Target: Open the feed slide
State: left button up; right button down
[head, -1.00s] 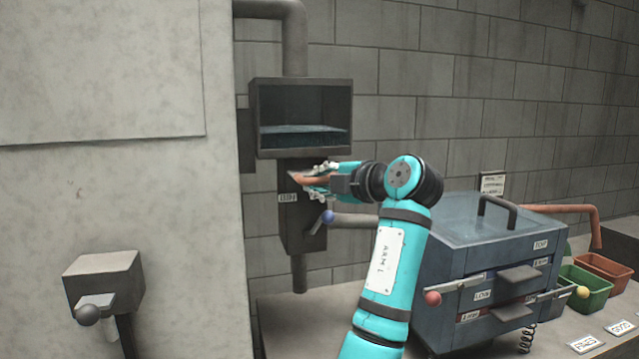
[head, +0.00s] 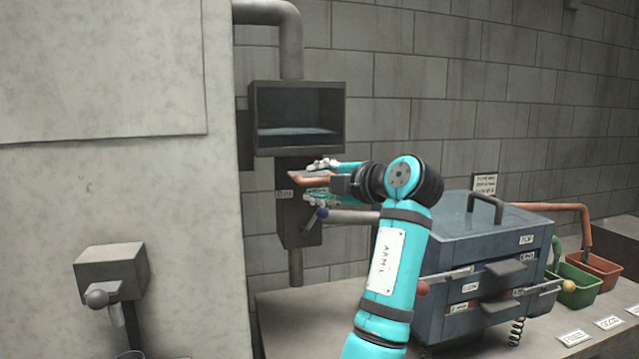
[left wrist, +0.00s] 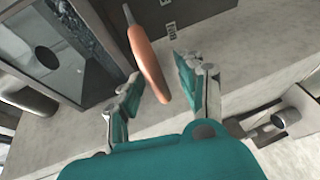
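The feed slide's orange handle (head: 312,179) sticks out from the dark chute (head: 290,215) below a glass-fronted hopper (head: 252,118). My left gripper (head: 320,183) is at the handle, one finger above and one below it. In the left wrist view the orange handle (left wrist: 147,62) lies between the spread fingers of my left gripper (left wrist: 156,72), with gaps on both sides. The slide plate is mostly hidden, so how far it is open cannot be told. My right gripper is not in view.
A blue-knobbed lever (head: 321,213) sits just below my left gripper. A blue-grey drawer box (head: 450,240) stands right of my arm, with green (head: 578,287) and orange (head: 597,268) bins beyond. A pale wall (head: 190,220) with a grey knobbed box (head: 108,268) fills the left.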

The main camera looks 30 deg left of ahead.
pick_arm(q)
jog(key=v, duration=1.2)
